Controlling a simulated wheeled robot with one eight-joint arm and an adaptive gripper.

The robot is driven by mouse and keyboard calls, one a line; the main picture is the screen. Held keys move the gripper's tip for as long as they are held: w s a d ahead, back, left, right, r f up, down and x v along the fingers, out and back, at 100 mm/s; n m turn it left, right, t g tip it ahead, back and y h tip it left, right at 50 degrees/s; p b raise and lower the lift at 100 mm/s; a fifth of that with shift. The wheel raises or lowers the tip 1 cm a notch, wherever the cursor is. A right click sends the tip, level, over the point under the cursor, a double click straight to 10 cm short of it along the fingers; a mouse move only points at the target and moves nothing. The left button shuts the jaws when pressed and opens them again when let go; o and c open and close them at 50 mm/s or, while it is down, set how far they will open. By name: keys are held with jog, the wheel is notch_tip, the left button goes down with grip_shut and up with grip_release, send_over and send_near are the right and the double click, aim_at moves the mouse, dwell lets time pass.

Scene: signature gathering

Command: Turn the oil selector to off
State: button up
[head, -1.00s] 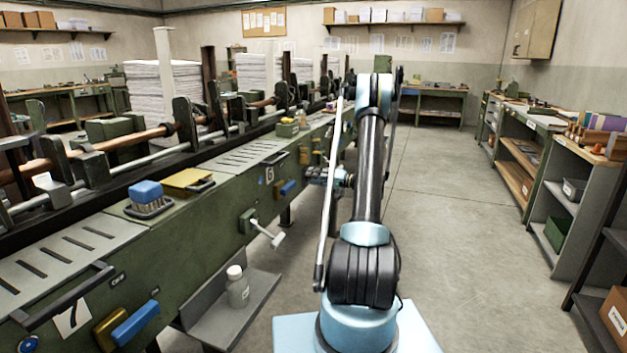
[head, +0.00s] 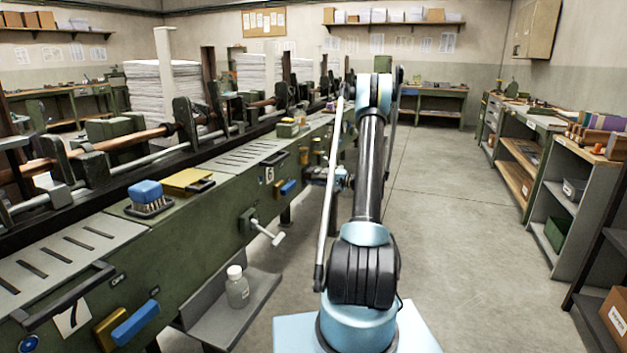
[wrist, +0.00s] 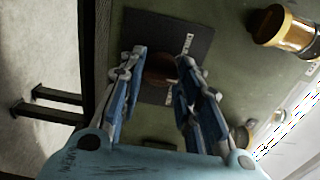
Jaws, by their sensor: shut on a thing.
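The oil selector, a small dark reddish-brown knob (wrist: 160,70), sits on a square black plate (wrist: 150,25) on a green panel in the wrist view. White lettering beside the knob is too small to read surely. My gripper (wrist: 161,72) is shut on the knob, one finger on each side, and the fingers hide part of it. In the head view my gripper (head: 338,180) is at the side of the long green machine, partly hidden by my arm. The knob cannot be made out there.
A brass-rimmed glass fitting (wrist: 290,32) is on the panel to the right of the plate. A T-shaped handle (head: 268,233) juts from the machine nearer me. A bottle (head: 237,287) stands on a low shelf (head: 262,290). The aisle floor (head: 450,230) is clear.

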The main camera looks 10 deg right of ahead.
jog(key=shift+w+d+f, duration=0.1)
jog(key=shift+d, duration=0.05)
jog(key=o, duration=0.9)
jog(key=shift+o, duration=0.9)
jog(key=v, duration=1.2)
